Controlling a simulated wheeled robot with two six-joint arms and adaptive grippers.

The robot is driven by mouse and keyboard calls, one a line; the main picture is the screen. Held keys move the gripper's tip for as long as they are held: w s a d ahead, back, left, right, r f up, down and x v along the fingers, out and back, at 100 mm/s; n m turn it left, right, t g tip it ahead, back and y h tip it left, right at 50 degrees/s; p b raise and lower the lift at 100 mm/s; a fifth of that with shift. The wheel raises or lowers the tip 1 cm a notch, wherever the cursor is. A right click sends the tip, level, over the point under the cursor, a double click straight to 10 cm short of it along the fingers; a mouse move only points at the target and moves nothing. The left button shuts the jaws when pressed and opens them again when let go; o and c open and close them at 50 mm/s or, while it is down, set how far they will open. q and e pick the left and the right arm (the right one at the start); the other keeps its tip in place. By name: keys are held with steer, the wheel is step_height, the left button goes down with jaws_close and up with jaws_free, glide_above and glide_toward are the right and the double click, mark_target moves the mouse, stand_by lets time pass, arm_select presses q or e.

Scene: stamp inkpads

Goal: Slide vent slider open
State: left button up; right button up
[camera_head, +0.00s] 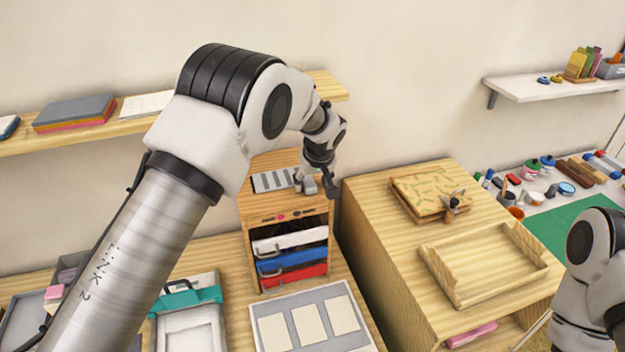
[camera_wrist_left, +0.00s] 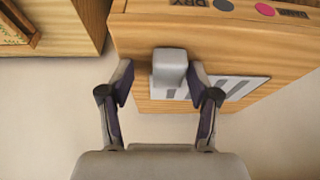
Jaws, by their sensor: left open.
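The vent slider is a slotted light-grey plate (camera_head: 272,180) on top of the small wooden drawer cabinet, with a grey block-shaped knob (camera_head: 308,186) at its right end. In the left wrist view the knob (camera_wrist_left: 170,68) stands between my two fingertips, and dark slots show on the plate (camera_wrist_left: 240,88) behind it. My left gripper (camera_head: 326,184) is open, with a finger on either side of the knob (camera_wrist_left: 160,78). A small gap shows at the left finger; contact at the right finger is unclear. My right gripper is out of view.
The wooden cabinet (camera_head: 243,232) holds white, blue and red drawers. A larger wooden cabinet with an empty tray (camera_head: 470,283) stands to the right. A wall shelf (camera_head: 60,138) runs behind my left arm. A grey panel with pale pads (camera_head: 350,345) lies in front.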

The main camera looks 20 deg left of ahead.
mark_target(293, 191)
arm_select(q)
steer(key=shift+s+r, duration=0.45)
steer(key=shift+s, duration=0.3)
steer(key=c, duration=1)
steer(key=shift+s+a, duration=0.1)
steer(key=shift+a, duration=0.1)
jaws_close()
steer(key=a+b, duration=0.1)
steer(key=s+a+b, duration=0.1)
steer(key=shift+s+a+f, duration=0.1)
steer(key=shift+s+a, duration=0.2)
steer(key=shift+s+a+r, duration=0.2)
steer(key=shift+a, duration=0.15)
steer(key=o, duration=0.7)
jaws_free()
steer(key=shift+d, duration=0.1)
steer(key=o, duration=0.3)
steer(key=shift+w+f, duration=0.1)
steer(key=shift+w, duration=0.05)
steer(key=shift+f, duration=0.1)
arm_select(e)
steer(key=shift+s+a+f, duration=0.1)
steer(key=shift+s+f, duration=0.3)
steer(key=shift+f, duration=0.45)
